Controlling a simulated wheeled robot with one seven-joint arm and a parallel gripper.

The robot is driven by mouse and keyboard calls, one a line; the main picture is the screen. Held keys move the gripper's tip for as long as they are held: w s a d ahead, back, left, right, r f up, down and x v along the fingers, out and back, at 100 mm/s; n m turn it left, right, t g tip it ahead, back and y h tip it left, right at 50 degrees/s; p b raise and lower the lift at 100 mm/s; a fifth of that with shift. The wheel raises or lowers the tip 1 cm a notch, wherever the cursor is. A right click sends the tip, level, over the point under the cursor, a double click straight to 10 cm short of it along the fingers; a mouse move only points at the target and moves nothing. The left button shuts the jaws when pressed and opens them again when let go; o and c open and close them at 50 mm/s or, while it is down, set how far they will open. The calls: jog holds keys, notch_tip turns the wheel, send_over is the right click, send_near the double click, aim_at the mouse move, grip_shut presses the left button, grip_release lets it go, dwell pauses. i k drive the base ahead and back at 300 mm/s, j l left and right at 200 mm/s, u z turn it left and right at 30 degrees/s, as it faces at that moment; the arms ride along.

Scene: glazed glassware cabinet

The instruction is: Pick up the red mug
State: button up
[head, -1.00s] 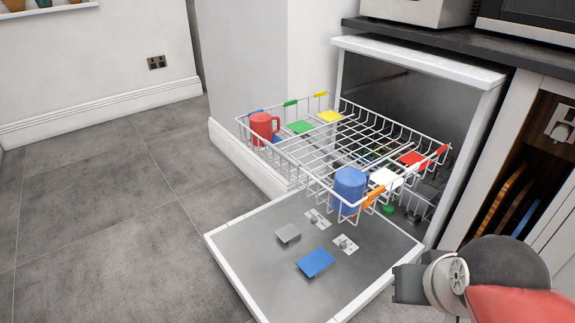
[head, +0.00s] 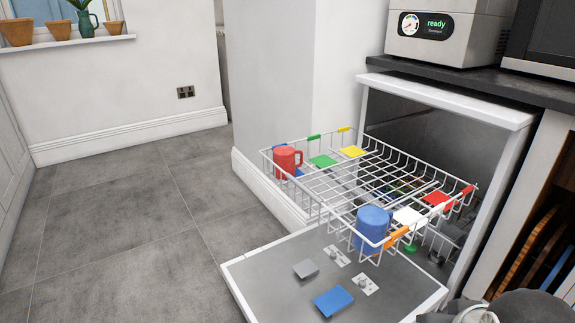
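The red mug (head: 285,162) stands in the far left corner of the white wire rack (head: 318,209), with its handle on the right. The rack is pulled out over the lowered door of an open dishwasher. A blue mug (head: 372,226) stands in the rack's near right corner. Part of my arm shows at the bottom right edge, far from the red mug. My gripper's fingers do not show clearly there, so I cannot see whether they are open or shut.
The lowered door (head: 275,296) carries a blue tile (head: 333,301) and a grey tile (head: 306,269). Coloured tiles, including a green one (head: 323,161), lie in the rack. A wall corner (head: 270,100) stands behind the rack. Grey floor (head: 130,220) is clear on the left.

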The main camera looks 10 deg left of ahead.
aim_at(284, 156)
jog(key=i+l+u, duration=0.45)
jog(key=u, duration=0.15)
jog(key=i+l+u, duration=0.15)
jog(key=l+u, duration=0.15)
jog(key=i+l+u, duration=0.1)
jog(key=l+u, duration=0.2)
jog(key=l, duration=0.15)
jog(key=i+l+u, duration=0.1)
jog(key=l+u, duration=0.2)
jog(key=l, duration=0.1)
